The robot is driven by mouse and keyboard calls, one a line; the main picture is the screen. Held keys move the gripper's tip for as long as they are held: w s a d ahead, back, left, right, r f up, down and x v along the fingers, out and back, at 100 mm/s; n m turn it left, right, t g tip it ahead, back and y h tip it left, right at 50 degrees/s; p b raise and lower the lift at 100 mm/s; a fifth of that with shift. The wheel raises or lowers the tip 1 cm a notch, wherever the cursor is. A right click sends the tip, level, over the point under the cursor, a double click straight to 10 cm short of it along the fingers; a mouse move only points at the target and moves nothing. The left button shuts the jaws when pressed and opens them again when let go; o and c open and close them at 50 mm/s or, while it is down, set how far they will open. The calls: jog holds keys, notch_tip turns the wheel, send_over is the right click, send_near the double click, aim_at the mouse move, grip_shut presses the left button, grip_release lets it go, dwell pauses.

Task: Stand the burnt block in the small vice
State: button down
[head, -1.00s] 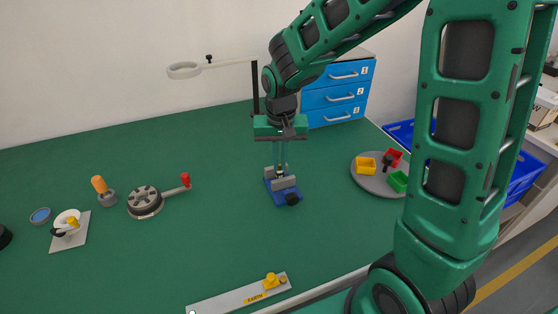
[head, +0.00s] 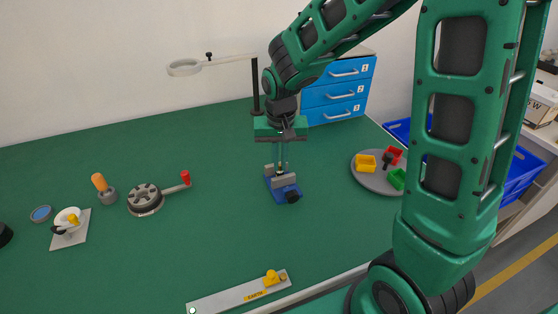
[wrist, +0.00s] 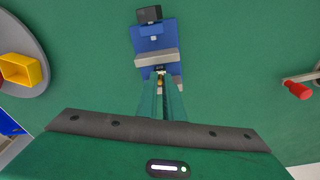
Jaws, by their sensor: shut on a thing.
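The small vice (head: 284,190) has a blue base, grey jaws and a black knob, and stands on the green bench; it also shows in the wrist view (wrist: 152,42). My gripper (head: 281,168) points straight down over the vice, with its fingertips at the jaws. In the wrist view my gripper (wrist: 161,86) is shut on a small block (wrist: 160,77), of which only a dark and yellowish end shows between the fingers. The fingers and the vice jaws hide the rest of the block. I cannot tell whether the block touches the vice floor.
A round grey tray (head: 371,184) with yellow, red and green bins lies to the right. A magnifier lamp (head: 185,68) and blue drawers (head: 335,97) stand behind. A round fixture with a red-knobbed lever (head: 145,200) lies left. An earth bar (head: 215,303) lies in front.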

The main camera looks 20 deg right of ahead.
jog(key=shift+f, duration=0.3)
dwell(0.6)
jog(key=c, duration=1.8)
grip_release()
jog(key=shift+s+a+r, duration=0.1)
jog(key=shift+s+r, duration=0.1)
jog(key=shift+r, duration=1.6)
jog(key=shift+s+a+r, duration=0.1)
jog(key=shift+s+r, duration=0.05)
jog(key=shift+r, duration=1.6)
jog(key=shift+s+r, duration=0.2)
jog(key=shift+r, duration=1.6)
jog(key=s+d+m, duration=0.2)
jog(key=s+d, duration=1)
jog(key=d, duration=0.1)
jog(key=shift+m+g+y, duration=0.3)
jog(key=shift+m+g, duration=0.1)
jog(key=shift+g, duration=0.3)
jog(key=s+d, duration=0.1)
jog(key=s, duration=0.3)
jog(key=s+d+f, duration=0.1)
jog(key=s+d, duration=0.1)
jog(key=s, duration=0.3)
jog(key=s+d, duration=0.2)
jog(key=s, duration=0.3)
jog(key=shift+f, duration=0.15)
